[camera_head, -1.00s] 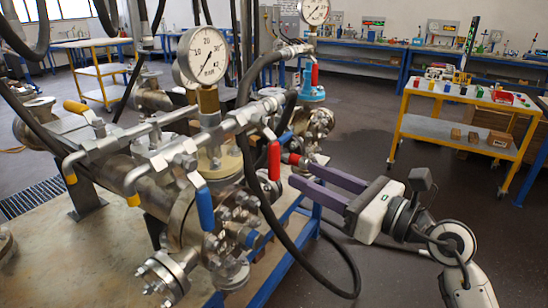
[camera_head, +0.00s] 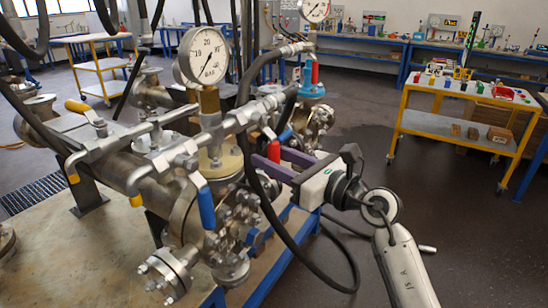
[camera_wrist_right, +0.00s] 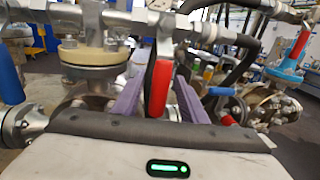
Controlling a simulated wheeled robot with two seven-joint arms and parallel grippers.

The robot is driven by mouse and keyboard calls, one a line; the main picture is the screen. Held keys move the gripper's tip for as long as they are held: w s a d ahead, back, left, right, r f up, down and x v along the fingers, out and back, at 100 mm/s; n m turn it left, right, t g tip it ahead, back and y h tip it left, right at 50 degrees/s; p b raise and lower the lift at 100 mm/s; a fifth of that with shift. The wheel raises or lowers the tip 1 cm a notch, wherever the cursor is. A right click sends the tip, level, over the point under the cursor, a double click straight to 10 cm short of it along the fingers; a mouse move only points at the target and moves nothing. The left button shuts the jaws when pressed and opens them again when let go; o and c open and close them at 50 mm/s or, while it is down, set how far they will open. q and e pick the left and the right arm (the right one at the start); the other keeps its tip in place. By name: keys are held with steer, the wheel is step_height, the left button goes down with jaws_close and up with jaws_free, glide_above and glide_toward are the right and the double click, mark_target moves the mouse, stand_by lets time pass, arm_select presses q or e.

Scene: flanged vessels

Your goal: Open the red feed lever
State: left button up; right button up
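A red lever (camera_head: 273,150) hangs down from the pipework in front of the flanged vessel; I take it to be the feed lever. My right gripper (camera_head: 268,155) reaches it from the right, with its purple fingers on either side. In the right wrist view, the red lever (camera_wrist_right: 160,88) stands upright between the two fingers (camera_wrist_right: 158,100). Gaps show beside it, so the gripper is open around it and not closed on it. The head view partly hides the lever's lower end. My left gripper is not in view.
A blue lever (camera_head: 207,208) hangs left of the red one. A black hose (camera_head: 284,240) loops down close below my right gripper. A pressure gauge (camera_head: 207,55) rises above the pipework. A yellow cart (camera_head: 450,127) stands right, with clear floor before it.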

steer(key=shift+c, duration=0.5)
jaws_close()
steer(key=shift+f, duration=0.1)
